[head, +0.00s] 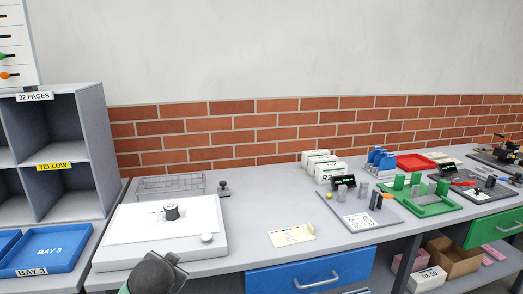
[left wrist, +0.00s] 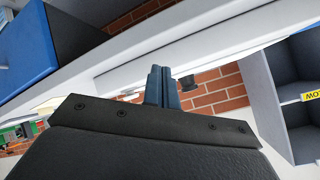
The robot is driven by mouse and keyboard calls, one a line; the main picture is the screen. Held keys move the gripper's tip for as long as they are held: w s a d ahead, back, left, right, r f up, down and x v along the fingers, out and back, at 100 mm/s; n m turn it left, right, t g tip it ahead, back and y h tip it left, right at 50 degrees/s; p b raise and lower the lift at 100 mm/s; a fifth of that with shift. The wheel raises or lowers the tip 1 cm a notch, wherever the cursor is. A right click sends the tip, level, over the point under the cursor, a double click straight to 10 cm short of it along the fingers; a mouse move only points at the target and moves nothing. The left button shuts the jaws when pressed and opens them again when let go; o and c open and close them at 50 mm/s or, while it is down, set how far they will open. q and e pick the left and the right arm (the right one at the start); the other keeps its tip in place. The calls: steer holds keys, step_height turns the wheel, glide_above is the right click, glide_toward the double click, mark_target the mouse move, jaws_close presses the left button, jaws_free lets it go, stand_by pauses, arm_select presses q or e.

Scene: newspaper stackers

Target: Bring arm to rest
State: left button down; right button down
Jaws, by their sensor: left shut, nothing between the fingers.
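My left gripper (left wrist: 162,86) shows in the left wrist view with its two dark fingers together and nothing between them. In the head view, the dark rounded end of my left arm is at the bottom edge, in front of the white board (head: 155,258). Its fingers are hard to make out there. A dark round piece (head: 171,212) stands on the sheet on the board, beyond the arm. My right gripper is in neither view.
A grey shelf unit (head: 90,150) with a blue Bay 3 tray (head: 55,249) stands at the left. A wire rack (head: 170,187) is behind the board. A card (head: 291,235), a grey tray (head: 358,215) and a green tray (head: 428,203) lie rightward. A blue drawer (head: 300,279) is below.

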arm_select(q)
steer(key=s+d+f+n+g+h, duration=0.1)
steer(key=s+d+f+g, duration=0.1)
steer(key=s+f, duration=0.7)
steer(key=s+d+f+n+g+h, duration=0.1)
steer(key=s+d+f+g, duration=0.2)
steer(key=s+f, duration=0.6)
steer(key=s+d+f+g+h+p, duration=0.1)
steer(key=s+d+f+g, duration=0.2)
steer(key=s+f, duration=0.6)
steer(key=s+d, duration=0.2)
steer(key=s, duration=0.5)
steer(key=shift+s+d+n+h, duration=0.25)
steer(key=shift+d+n+h, duration=0.05)
steer(key=shift+n, duration=0.1)
